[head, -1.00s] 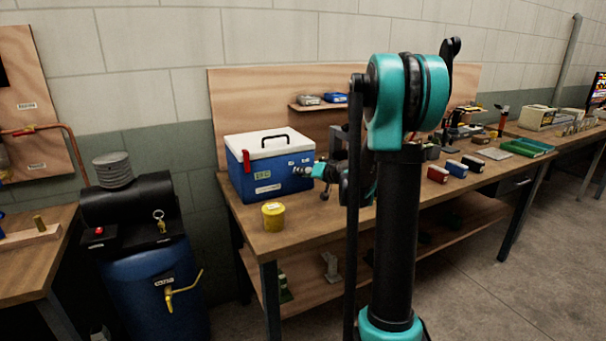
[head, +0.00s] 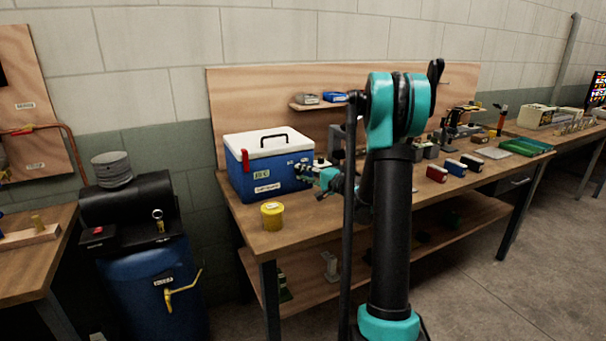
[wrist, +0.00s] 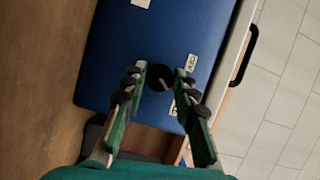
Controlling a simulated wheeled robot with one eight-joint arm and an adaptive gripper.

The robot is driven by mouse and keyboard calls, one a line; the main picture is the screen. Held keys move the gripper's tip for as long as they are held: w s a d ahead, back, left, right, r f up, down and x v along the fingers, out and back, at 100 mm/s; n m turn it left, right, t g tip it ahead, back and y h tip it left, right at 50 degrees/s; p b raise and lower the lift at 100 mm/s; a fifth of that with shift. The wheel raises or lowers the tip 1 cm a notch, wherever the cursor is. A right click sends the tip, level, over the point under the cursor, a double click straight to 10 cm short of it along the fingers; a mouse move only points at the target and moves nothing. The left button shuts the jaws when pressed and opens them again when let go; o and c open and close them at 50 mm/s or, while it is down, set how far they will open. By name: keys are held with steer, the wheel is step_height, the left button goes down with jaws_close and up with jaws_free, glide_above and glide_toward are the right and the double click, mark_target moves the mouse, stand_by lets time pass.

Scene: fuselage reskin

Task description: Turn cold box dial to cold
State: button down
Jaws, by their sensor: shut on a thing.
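The cold box (head: 258,174) is a blue chest with a white lid and a black handle, standing on the left end of the bench. It fills the upper middle of the wrist view (wrist: 125,55). Its dial (wrist: 159,78) is a round black knob with a pale pointer line, on the blue side face between small white labels. My gripper (wrist: 161,74) has its two green-edged fingers on either side of the dial, shut on it. In the head view my gripper (head: 303,170) is at the box's right side, and the dial is hidden there.
A yellow tin (head: 272,216) stands on the bench front edge, below the box. Small red, blue and black boxes lie farther right on the bench (head: 345,212). A shelf (head: 318,104) is on the back panel. A blue barrel (head: 150,290) stands to the left.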

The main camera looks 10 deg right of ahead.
steer(key=shift+m, duration=0.6)
steer(key=shift+f, duration=0.1)
steer(key=c, duration=1.2)
jaws_free()
steer(key=shift+y, duration=0.3)
steer(key=v, duration=1.2)
steer(key=shift+f, duration=0.1)
steer(key=shift+s, duration=0.15)
